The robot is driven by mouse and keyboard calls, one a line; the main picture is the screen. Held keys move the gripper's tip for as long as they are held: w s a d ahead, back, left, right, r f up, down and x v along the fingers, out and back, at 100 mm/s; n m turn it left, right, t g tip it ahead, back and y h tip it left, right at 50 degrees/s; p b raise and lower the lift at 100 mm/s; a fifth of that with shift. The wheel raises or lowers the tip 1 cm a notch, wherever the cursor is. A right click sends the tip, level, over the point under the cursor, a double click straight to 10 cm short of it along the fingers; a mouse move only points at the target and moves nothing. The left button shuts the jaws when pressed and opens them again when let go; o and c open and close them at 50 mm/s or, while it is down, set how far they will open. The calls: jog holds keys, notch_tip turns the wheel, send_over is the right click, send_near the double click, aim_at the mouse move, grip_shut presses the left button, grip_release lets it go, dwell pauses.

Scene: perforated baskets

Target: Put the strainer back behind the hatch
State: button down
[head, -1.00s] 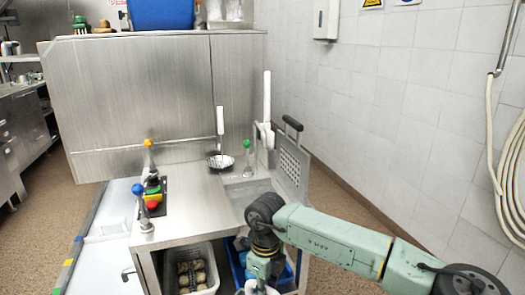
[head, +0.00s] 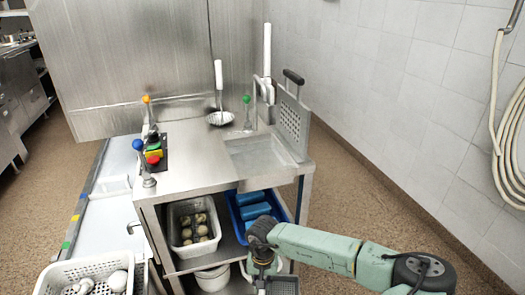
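A round perforated ladle-like strainer (head: 220,118) with an upright white handle stands at the back of the steel counter. A perforated metal plate (head: 291,122) with a black handle stands upright at the counter's right edge, beside the sunken basin; I cannot tell whether this plate is the strainer or the hatch. My gripper (head: 272,287) is low at the bottom edge, in front of the cart and well away from both. A dark gridded piece shows at it, cut off by the frame. I cannot tell whether it is held, and the fingers are not clear.
The steel counter (head: 190,181) carries colored levers and buttons at its left. Below are a grey basket (head: 173,240) of round items, a blue crate (head: 235,218) with blue contents and a white bucket (head: 212,279). A white perforated basket (head: 62,279) is at lower left. Floor at right is clear.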

jog(key=shift+f+n, duration=0.4)
jog(key=shift+f, duration=0.05)
jog(key=f, duration=0.1)
jog(key=w+f, duration=0.2)
jog(key=f, duration=0.1)
jog(key=shift+w+f, duration=0.1)
jog(key=s+f, duration=0.4)
jog(key=f, duration=0.1)
jog(key=w+r, duration=0.4)
jog(key=r, duration=0.1)
jog(key=s+f, duration=0.4)
jog(key=f, duration=0.1)
jog(key=shift+s+f, duration=0.25)
jog(key=shift+s+a+f, duration=0.1)
jog(key=shift+s+f, duration=0.05)
